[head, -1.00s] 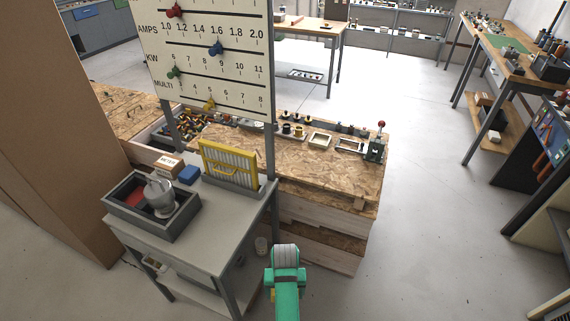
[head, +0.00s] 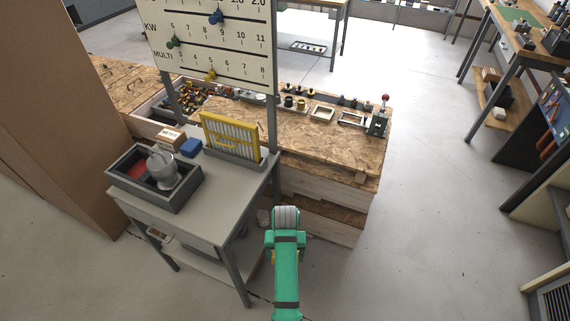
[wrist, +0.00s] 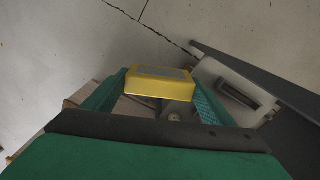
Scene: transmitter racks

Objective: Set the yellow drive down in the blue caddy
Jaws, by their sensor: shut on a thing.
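The yellow drive (wrist: 160,82) is a yellow block with a grey panel on top. In the wrist view it sits between the two green fingers of my gripper (wrist: 160,91), which is shut on it. In the head view my green arm reaches in from the bottom, right of the grey table; the fingers and most of the drive are hidden there. A small plain blue block or box (head: 191,147) stands on the grey table beside a cardboard box. It is too small to tell whether it is the blue caddy, and its inside does not show.
The grey table (head: 222,185) carries a dark tray (head: 130,178) with a metal vessel, a cardboard box (head: 170,139) and a yellow-framed filter (head: 232,137). A post and scale board (head: 210,45) rise behind. A wooden bench (head: 330,145) lies beyond. Floor at right is open.

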